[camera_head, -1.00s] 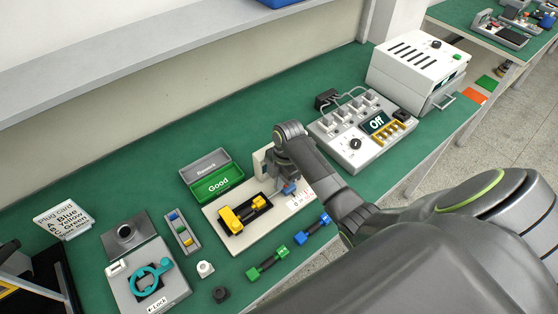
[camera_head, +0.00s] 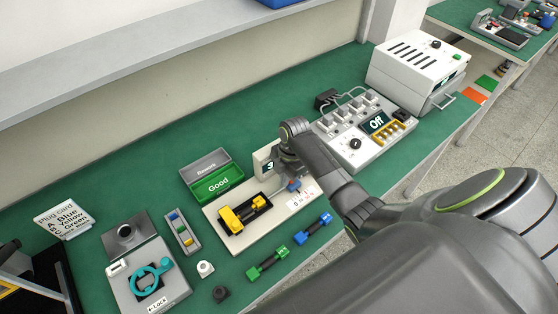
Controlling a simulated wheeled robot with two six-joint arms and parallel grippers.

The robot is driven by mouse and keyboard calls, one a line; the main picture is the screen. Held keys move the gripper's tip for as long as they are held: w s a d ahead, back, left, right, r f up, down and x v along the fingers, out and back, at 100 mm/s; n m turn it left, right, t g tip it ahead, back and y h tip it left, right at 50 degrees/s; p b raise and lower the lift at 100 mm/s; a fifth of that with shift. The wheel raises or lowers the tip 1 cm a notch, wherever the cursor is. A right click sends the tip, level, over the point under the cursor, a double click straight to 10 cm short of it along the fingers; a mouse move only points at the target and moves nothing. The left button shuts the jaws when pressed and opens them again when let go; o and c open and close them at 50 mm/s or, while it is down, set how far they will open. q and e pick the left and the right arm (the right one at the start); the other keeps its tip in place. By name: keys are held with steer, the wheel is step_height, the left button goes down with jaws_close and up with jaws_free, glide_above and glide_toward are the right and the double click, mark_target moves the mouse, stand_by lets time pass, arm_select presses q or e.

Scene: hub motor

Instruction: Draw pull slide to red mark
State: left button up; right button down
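The pull fixture is a pale base plate (camera_head: 240,246) with a yellow and black holder (camera_head: 245,214) at its left. A small blue part (camera_head: 293,185), apparently the slide's handle, sits at its right end, beside a white scale (camera_head: 303,199) with small marks. I cannot make out a red mark on it. An upright white panel (camera_head: 262,158) behind shows part of a digit, seemingly 3. My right gripper (camera_head: 291,178) is down over the blue part; its fingers are mostly hidden, so its grip is unclear. My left gripper does not show.
Green and grey bins (camera_head: 217,183) stand behind the fixture. Green (camera_head: 268,263) and blue (camera_head: 313,229) dumbbell-shaped parts lie in front. A control box reading Off (camera_head: 358,140) stands to the right. A lock fixture with a teal ring (camera_head: 150,278) is at lower left.

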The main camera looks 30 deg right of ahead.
steer(key=shift+w+d, duration=0.15)
steer(key=shift+d, duration=0.8)
steer(key=shift+a, duration=0.2)
steer(key=shift+a+p, duration=0.5)
steer(key=shift+a, duration=0.1)
step_height(320, 180, up, 6)
steer(key=p, duration=0.6)
steer(key=shift+f, duration=0.1)
step_height(320, 180, up, 2)
steer(key=shift+r+p, duration=0.1)
steer(key=shift+p, duration=0.55)
